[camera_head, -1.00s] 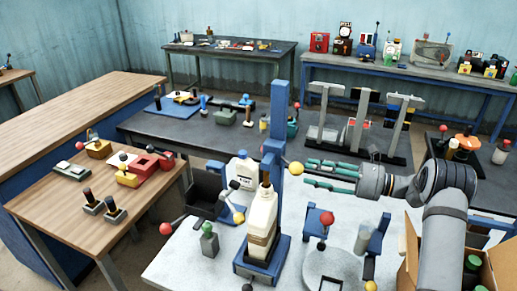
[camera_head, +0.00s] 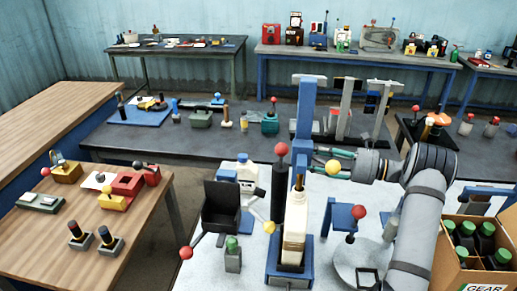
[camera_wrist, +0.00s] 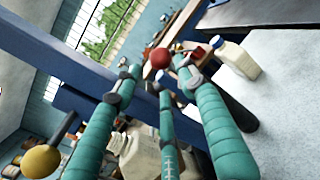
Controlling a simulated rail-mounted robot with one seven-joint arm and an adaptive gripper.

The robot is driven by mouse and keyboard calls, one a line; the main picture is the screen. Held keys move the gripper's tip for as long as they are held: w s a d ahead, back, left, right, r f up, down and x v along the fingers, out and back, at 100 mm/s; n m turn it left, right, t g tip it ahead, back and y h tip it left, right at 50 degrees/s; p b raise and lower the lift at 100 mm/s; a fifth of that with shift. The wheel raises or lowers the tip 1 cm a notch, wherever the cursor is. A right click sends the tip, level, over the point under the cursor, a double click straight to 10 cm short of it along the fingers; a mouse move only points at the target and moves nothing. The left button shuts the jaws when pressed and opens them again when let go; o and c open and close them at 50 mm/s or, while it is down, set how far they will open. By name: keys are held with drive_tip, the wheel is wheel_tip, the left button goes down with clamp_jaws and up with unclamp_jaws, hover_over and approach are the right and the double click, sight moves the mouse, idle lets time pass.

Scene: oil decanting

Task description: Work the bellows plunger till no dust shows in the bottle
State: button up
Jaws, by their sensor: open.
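A cream bottle (camera_head: 295,232) with a dark neck stands upright in a blue stand (camera_head: 304,125) with a tall post. Whether dust shows in it is too small to tell. A dark upright cylinder (camera_head: 279,192) topped by a red knob (camera_head: 281,149) stands left of the post; it may be the bellows plunger. My gripper (camera_head: 333,164) is open and empty, right of the post, with its green fingers pointing left.
A white jug (camera_head: 243,170) and a black open bin (camera_head: 221,207) stand left of the stand. A blue bracket with a red knob (camera_head: 359,212) is to the right. A carton of green-capped bottles (camera_head: 455,258) sits at the right edge. The post is close to my fingers.

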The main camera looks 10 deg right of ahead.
sight(281, 149)
drive_tip(key=p+x, duration=0.2)
drive_tip(key=x, duration=0.2)
drive_tip(key=p+x, duration=0.2)
drive_tip(key=x, duration=0.2)
drive_tip(key=shift+w+r, duration=0.1)
drive_tip(key=shift+r, duration=0.1)
drive_tip(key=shift+w+a+f+p, duration=0.15)
drive_tip(key=shift+w+a+p, duration=0.2)
drive_tip(key=shift+a, duration=0.3)
drive_tip(key=shift+c, duration=0.8)
drive_tip(key=c, duration=0.8)
clamp_jaws()
